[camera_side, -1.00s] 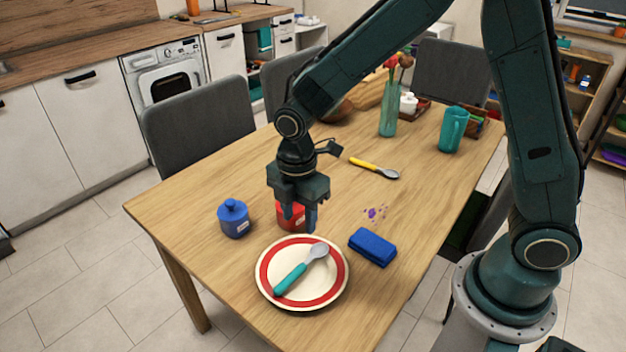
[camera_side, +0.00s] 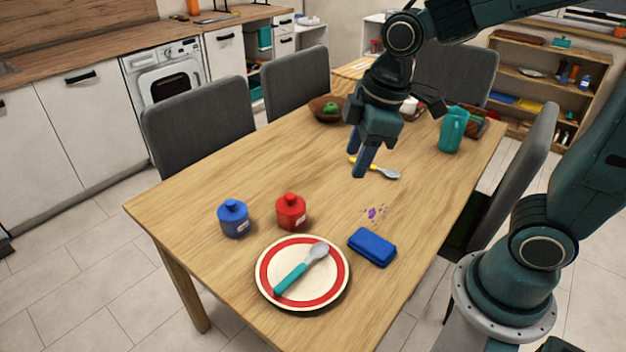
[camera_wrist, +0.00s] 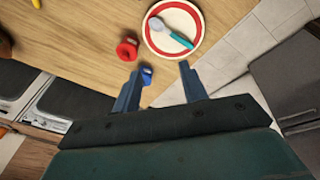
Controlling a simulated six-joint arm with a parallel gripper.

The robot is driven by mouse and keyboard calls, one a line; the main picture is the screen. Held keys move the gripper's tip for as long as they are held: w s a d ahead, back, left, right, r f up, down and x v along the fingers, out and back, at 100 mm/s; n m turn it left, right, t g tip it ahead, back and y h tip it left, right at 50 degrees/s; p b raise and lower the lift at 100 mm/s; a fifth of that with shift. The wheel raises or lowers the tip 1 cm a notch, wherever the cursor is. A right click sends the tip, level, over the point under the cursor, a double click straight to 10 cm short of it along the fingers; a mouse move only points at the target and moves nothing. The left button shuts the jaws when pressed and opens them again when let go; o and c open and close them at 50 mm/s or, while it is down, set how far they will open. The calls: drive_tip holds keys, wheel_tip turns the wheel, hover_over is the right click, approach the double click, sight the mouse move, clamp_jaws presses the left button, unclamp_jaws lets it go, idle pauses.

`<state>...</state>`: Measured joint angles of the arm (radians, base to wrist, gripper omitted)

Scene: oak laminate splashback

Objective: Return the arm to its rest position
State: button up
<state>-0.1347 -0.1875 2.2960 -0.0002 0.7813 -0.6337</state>
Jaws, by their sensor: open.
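My gripper (camera_side: 362,164) is open and empty, raised above the wooden table (camera_side: 190,188) in the side view. Its fingers point down and partly cover the yellow-handled spoon behind them. In the wrist view the two fingers of my gripper (camera_wrist: 160,90) are spread apart with nothing held between them. The red jar (camera_side: 291,212) and the blue jar (camera_side: 234,218) stand upright on the table, apart from my gripper. In the wrist view the red jar (camera_wrist: 127,49) and the blue jar (camera_wrist: 146,75) also show.
A red-rimmed plate (camera_side: 333,285) holds a teal-handled spoon (camera_side: 300,270). A blue sponge (camera_side: 372,247) lies beside purple specks (camera_side: 372,213). A teal pitcher (camera_side: 453,130) and a brown bowl (camera_side: 322,110) stand farther back. Grey chairs (camera_side: 198,122) surround the table.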

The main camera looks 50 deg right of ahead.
drive_tip(key=s+d+r+m+t, duration=0.1)
drive_tip(key=s+d+r+m, duration=0.1)
drive_tip(key=s+m, duration=0.2)
drive_tip(key=s+d+r+m+t, duration=0.1)
drive_tip(key=s+d+r+m, duration=0.1)
drive_tip(key=s+m, duration=0.2)
drive_tip(key=shift+s+r+m+t, duration=0.4)
drive_tip(key=shift+s, duration=1.25)
